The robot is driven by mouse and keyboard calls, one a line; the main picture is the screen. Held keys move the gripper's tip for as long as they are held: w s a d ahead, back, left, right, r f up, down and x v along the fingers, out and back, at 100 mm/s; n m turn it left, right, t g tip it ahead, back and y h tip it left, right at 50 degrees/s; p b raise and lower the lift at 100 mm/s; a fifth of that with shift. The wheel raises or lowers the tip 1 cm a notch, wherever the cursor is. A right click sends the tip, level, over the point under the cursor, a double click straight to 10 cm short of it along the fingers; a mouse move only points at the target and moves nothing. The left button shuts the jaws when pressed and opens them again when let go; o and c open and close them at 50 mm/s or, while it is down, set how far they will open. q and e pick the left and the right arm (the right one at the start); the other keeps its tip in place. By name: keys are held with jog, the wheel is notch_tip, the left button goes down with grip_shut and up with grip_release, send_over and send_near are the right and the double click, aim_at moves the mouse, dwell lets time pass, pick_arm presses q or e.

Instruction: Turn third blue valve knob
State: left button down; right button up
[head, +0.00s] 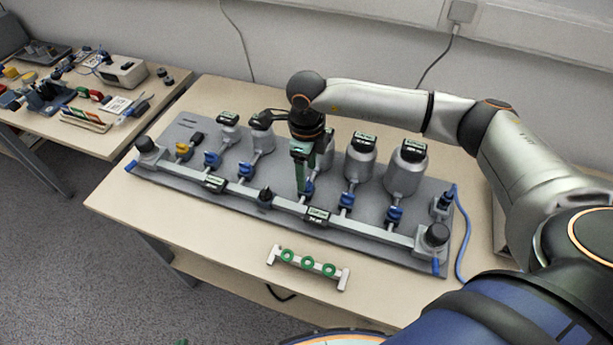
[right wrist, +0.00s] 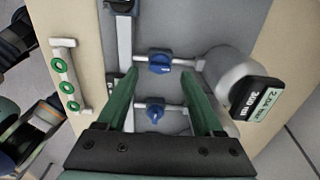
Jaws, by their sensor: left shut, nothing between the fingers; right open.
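A row of blue valve knobs runs along the grey valve board. My right gripper (head: 302,196) is open and points down at the board by a blue knob (head: 308,188) near the middle. In the right wrist view its green fingertips (right wrist: 160,74) frame one blue knob (right wrist: 160,63) just ahead of them. Another blue knob (right wrist: 154,110) lies lower in the picture, between the fingers. Contact with a knob cannot be told. Further blue knobs (head: 245,171) and (head: 346,201) flank the gripper. My left gripper (head: 181,342) shows only as a green tip at the bottom edge, shut and empty.
Grey bottles with labelled black caps (head: 407,170) stand behind the knobs. A bar with green rings (head: 308,263) lies in front of the board (head: 170,195). A blue cable (head: 465,235) hangs at the right. A cluttered side table (head: 165,100) stands left.

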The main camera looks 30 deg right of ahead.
jog(key=shift+f, duration=1.6)
grip_shut()
